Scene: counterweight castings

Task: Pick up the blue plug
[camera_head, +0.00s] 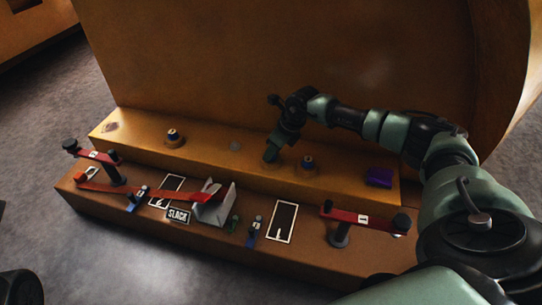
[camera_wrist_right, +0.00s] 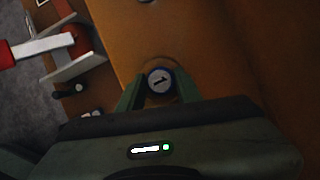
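My right gripper (camera_head: 271,154) points down at the upper ledge of the brown casting. In the right wrist view its two green fingers (camera_wrist_right: 159,88) stand on either side of a round plug (camera_wrist_right: 159,80) with a blue rim and a pale top with a dark mark. Whether the fingers touch it cannot be made out. In the head view the gripper hides this plug. My left gripper is not seen.
The lower step carries a red bar clamp at left (camera_head: 95,157), another at right (camera_head: 360,218), a red strap (camera_head: 150,192), a grey bracket (camera_head: 214,207), a SLACK label (camera_head: 178,216) and small blue and green pieces. The tall casting wall rises behind.

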